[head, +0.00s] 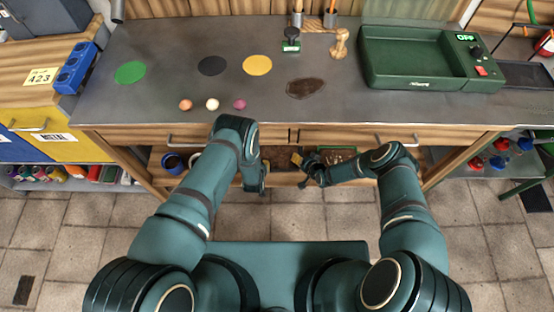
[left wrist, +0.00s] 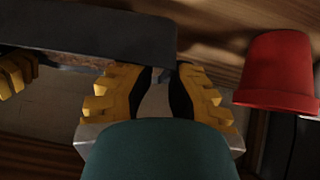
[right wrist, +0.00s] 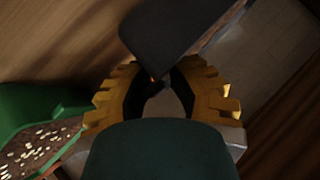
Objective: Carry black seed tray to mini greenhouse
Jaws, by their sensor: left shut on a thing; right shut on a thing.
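The black seed tray (left wrist: 100,32) shows in the left wrist view as a dark wall with a strip of brown soil beside it. Its dark end also shows in the right wrist view (right wrist: 172,38). My left gripper (left wrist: 165,78) is shut on one end. My right gripper (right wrist: 158,80) is shut on the other; its yellow fingers show at the left wrist view's left edge. In the head view, my left gripper (head: 263,178) and right gripper (head: 303,168) are low at the bench front, with the tray mostly hidden. I cannot make out a mini greenhouse.
The workbench top (head: 310,60) overhangs the grippers. A red pot (left wrist: 279,72) is right of my left gripper. A green container with speckled soil (right wrist: 40,105) is left of my right gripper. A green machine (head: 415,60) and small coloured balls (head: 212,104) are on the bench.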

